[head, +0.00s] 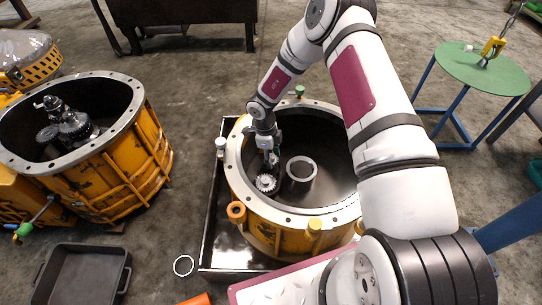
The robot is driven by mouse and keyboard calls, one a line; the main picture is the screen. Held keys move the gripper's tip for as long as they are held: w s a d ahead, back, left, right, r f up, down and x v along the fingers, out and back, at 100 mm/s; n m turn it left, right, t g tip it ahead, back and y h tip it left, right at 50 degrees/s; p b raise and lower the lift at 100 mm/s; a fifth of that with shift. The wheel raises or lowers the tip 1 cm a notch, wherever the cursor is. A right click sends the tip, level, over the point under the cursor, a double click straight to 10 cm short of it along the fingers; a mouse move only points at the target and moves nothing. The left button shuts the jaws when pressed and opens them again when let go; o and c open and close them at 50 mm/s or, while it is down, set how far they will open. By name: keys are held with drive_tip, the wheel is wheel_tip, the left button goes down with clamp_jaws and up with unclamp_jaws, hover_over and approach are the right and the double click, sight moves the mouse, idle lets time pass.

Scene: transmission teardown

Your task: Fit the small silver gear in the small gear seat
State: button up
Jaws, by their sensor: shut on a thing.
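The small silver gear (266,183) is inside the open yellow transmission housing (294,215), toward its left side. My gripper (269,166) reaches down into the housing from above and is shut on the gear. The gear looks low in the housing, but I cannot tell whether it touches the floor. A light grey hollow cylinder (301,170) stands just right of the gear, apart from it. The small gear seat cannot be made out; the gear and gripper may cover it.
The housing's pale flange rim (238,181) surrounds my gripper. Coloured fittings, including an orange ring (236,211), sit around it. A second yellow housing (130,155) with dark gears stands left. A grey tray (82,273) and a ring (183,265) lie on the floor. A green table (482,68) stands right.

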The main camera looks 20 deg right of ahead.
drive_tip(key=shift+f, duration=0.2)
drive_tip(key=shift+s+f+b, duration=0.15)
drive_tip(key=shift+f+b, duration=0.15)
drive_tip(key=shift+f, duration=0.5)
drive_tip(key=shift+d+f, duration=0.1)
drive_tip(key=shift+f, duration=0.35)
drive_tip(key=o, duration=1.5)
drive_tip(key=r, duration=0.4)
drive_tip(key=w+r, duration=0.1)
drive_tip(key=r, duration=0.4)
drive_tip(key=a+r, duration=0.1)
drive_tip(key=r, duration=0.3)
drive_tip(key=shift+w+r, duration=0.15)
drive_tip(key=shift+r, duration=0.25)
